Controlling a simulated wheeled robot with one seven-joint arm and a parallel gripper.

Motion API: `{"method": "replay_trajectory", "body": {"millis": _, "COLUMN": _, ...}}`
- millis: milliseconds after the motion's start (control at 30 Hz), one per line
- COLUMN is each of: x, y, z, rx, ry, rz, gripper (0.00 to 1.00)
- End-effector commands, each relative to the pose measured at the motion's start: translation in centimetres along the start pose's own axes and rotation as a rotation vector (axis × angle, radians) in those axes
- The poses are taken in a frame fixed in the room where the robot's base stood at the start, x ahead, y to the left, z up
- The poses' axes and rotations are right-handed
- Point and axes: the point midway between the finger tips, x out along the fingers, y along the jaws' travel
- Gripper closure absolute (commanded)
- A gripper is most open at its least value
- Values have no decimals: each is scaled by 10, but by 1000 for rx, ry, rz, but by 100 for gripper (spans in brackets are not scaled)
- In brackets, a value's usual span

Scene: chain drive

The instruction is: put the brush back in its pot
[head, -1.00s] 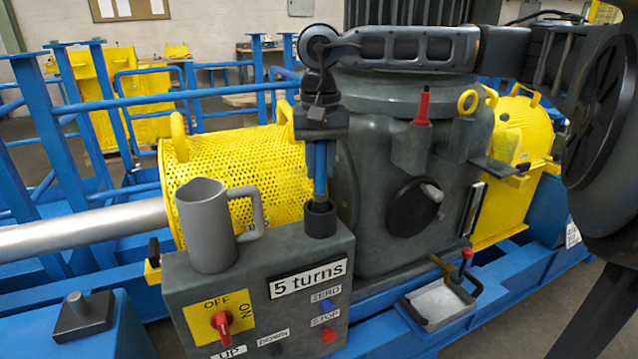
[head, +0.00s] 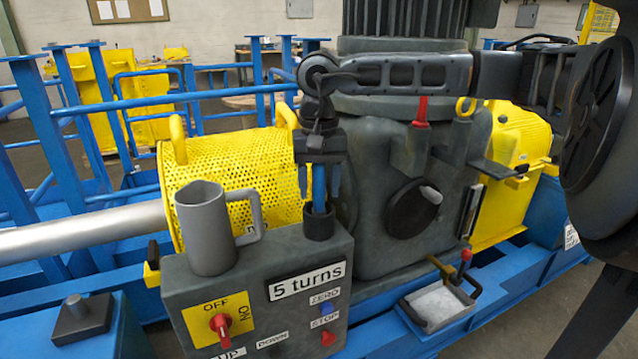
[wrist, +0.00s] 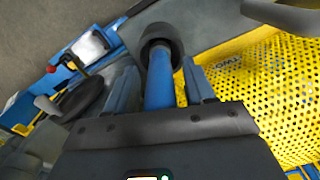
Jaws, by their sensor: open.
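The brush, with a blue handle (head: 319,188), stands upright with its lower end inside the small dark pot (head: 319,224) on the grey control box. The pot hides its lower end. My gripper (head: 319,190) is above the pot, pointing down, its jaws open on either side of the handle. In the wrist view the blue handle (wrist: 159,85) runs from my gripper into the round mouth of the pot (wrist: 160,36). A gap shows between the handle and at least one finger.
A grey mug (head: 205,228) stands on the control box (head: 270,262), left of the pot. A yellow perforated guard (head: 235,165) is behind it. The grey gearbox housing (head: 385,235) with a red-topped plug (head: 421,110) stands close on the right.

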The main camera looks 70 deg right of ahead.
Motion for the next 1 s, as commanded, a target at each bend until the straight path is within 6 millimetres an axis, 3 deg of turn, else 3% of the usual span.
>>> {"method": "replay_trajectory", "body": {"millis": 133, "x": -5, "y": 0, "z": 0, "rx": 0, "ry": 2, "rz": 1, "gripper": 46}}
{"method": "replay_trajectory", "body": {"millis": 267, "x": -22, "y": 0, "z": -1, "rx": 0, "ry": 4, "rz": 1, "gripper": 46}}
{"method": "replay_trajectory", "body": {"millis": 700, "x": -104, "y": 0, "z": 0, "rx": 0, "ry": 2, "rz": 1, "gripper": 46}}
{"method": "replay_trajectory", "body": {"millis": 1000, "x": -120, "y": 0, "z": 0, "rx": 0, "ry": 0, "rz": 0, "gripper": 46}}
